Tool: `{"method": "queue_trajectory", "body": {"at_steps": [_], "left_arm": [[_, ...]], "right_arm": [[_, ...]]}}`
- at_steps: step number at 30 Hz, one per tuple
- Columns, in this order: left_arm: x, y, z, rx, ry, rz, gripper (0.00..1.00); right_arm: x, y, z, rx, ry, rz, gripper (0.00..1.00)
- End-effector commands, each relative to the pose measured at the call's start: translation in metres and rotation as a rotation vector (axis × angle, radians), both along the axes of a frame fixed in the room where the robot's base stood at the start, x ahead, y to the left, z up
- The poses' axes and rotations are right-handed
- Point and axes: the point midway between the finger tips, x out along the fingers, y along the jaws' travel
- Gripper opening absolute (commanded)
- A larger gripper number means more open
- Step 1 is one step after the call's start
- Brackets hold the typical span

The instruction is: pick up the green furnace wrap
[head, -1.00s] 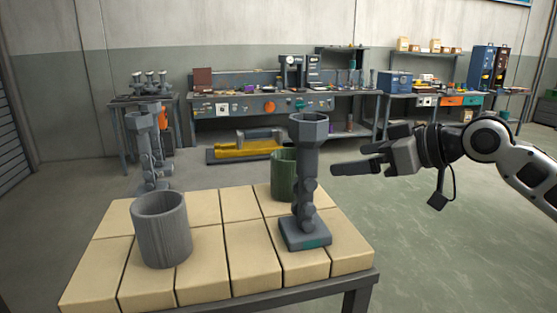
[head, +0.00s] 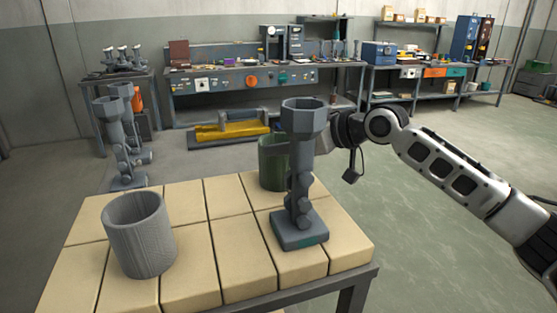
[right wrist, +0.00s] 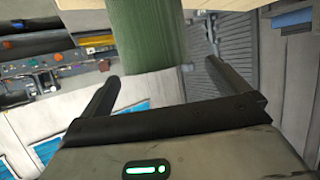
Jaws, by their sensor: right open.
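The green furnace wrap (head: 272,162) is a dark green upright cylinder on the tan block-topped table, partly hidden behind a grey stand. It also shows in the right wrist view (right wrist: 148,35), its end just beyond and between the fingertips. My right gripper (right wrist: 161,72) is open, with one finger to each side of the wrap's line and nothing held. In the head view its fingers are hidden behind the stand, close to the wrap. I cannot tell whether they touch it. My left gripper is not in view.
The grey stand (head: 302,185) with a cup-shaped top stands in front of the wrap, close to my right gripper. A grey ribbed cylinder (head: 140,235) stands at the table's left. Bare tan blocks (head: 222,198) lie between. More grey stands (head: 122,150) are behind, left of the table.

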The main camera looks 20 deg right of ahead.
Motion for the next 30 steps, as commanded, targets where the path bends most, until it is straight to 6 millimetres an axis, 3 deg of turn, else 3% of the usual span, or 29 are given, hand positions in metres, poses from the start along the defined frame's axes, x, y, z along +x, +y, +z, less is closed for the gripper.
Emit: {"method": "queue_trajectory", "body": {"at_steps": [12, 20, 25, 30], "left_arm": [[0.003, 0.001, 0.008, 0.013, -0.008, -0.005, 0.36], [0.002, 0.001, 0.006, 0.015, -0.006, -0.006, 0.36], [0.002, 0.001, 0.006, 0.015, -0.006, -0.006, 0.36], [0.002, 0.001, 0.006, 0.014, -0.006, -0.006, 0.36]], "right_arm": [[0.034, 0.023, -0.029, 0.001, -0.001, 0.001, 1.0], [0.037, 0.024, -0.031, -0.001, 0.0, 0.0, 1.0], [0.036, 0.024, -0.031, -0.001, 0.0, 0.0, 0.58], [0.036, 0.024, -0.031, -0.001, -0.001, 0.0, 0.55]]}}
